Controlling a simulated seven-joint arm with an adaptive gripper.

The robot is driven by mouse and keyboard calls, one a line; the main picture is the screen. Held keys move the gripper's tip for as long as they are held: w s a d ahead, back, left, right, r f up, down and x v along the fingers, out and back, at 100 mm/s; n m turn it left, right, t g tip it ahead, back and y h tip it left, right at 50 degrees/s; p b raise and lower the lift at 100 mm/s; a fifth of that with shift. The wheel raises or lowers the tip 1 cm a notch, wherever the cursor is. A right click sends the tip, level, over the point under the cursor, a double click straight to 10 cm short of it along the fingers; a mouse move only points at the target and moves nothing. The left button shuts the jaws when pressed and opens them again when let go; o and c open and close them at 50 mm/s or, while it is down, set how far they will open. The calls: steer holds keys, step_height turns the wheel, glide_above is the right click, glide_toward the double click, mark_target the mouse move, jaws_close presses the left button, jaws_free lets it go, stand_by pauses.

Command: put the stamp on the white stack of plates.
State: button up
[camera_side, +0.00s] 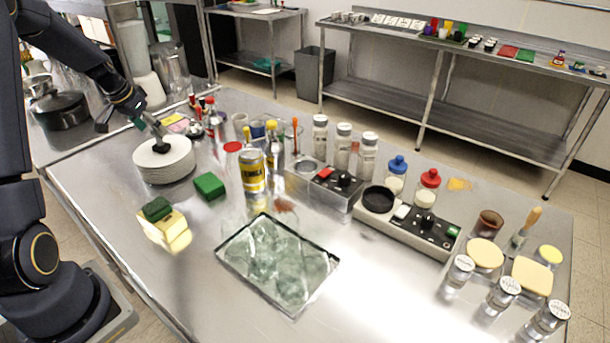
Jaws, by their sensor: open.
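The white stack of plates (164,165) stands at the left of the steel table. A small stamp with a dark base (160,147) appears to stand on the top plate, its greyish handle leaning up towards my gripper. My gripper (130,122) is open, just above and to the left of the stack, with its fingers spread. One finger is close to the stamp's handle; I cannot tell whether they touch.
A green block (209,185) lies right of the stack, and yellow blocks with a dark green one (157,208) lie in front. A glassy tray (277,262) lies mid-table. The front left table is clear.

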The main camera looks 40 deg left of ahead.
steer(key=v, duration=0.7)
steer(key=d+r+m, duration=0.1)
steer(key=d+r, duration=0.3)
steer(key=d, duration=0.6)
steer(key=d+r+m, duration=0.1)
steer(key=d+r, duration=0.3)
steer(key=d, duration=0.6)
steer(key=s+d+t+h, duration=0.1)
steer(key=s+d, duration=1.2)
steer(key=d, duration=0.1)
steer(key=shift+s+d+f+m, duration=0.2)
steer(key=shift+s+d+m, duration=0.1)
steer(key=shift+s, duration=0.05)
